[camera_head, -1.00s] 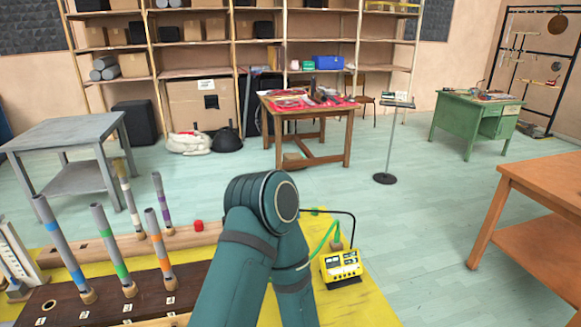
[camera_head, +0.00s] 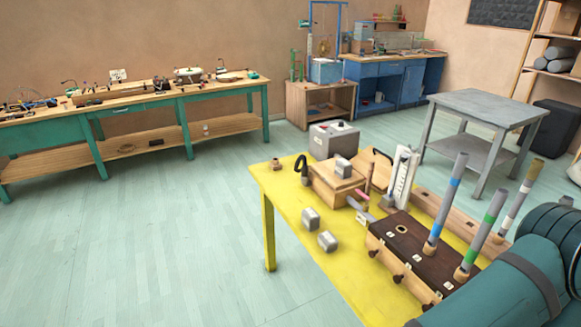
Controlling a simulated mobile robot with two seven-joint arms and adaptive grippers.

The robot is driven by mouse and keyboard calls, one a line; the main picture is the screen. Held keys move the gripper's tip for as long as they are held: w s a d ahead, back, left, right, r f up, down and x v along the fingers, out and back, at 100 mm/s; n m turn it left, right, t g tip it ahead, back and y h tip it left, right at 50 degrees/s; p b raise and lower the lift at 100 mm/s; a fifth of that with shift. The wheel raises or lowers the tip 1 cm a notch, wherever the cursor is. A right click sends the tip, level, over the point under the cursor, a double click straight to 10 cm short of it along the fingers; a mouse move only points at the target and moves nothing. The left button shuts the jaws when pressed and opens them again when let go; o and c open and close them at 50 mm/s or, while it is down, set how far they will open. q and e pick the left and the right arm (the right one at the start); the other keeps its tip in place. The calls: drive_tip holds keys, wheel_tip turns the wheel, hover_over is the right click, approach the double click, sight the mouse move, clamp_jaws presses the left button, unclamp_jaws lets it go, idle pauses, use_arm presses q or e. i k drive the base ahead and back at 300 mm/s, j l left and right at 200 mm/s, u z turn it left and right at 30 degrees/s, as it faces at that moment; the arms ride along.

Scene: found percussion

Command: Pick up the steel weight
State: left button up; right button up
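Small grey metal blocks that look like steel weights are on the yellow table (camera_head: 281,201). One block (camera_head: 310,219) and a second block (camera_head: 327,241) lie on the tabletop near its left edge. A third grey block (camera_head: 343,168) sits on top of a wooden box (camera_head: 330,190). I cannot tell which block is the task's steel weight. Neither gripper is in view; only a teal arm link of mine shows at the lower right, apart from the blocks.
A dark wooden base (camera_head: 410,246) with upright coloured-band tubes stands right of the blocks. A larger grey box (camera_head: 334,140) is at the table's far end. A grey side table (camera_head: 487,103) and a green-legged workbench (camera_head: 182,100) stand beyond. The floor at left is clear.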

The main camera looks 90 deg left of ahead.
sight(343, 167)
drive_tip(key=u, duration=2.55)
drive_tip(key=z, duration=0.7)
drive_tip(key=i+j+z, duration=0.1)
drive_tip(key=j+z, duration=1)
drive_tip(key=j, duration=0.25)
drive_tip(key=k+j+z, duration=0.2)
drive_tip(key=j, duration=0.2)
drive_tip(key=k+j, duration=0.1)
drive_tip(key=j, duration=0.4)
drive_tip(key=j+z, duration=0.1)
drive_tip(key=j, duration=0.35)
drive_tip(key=k, duration=0.05)
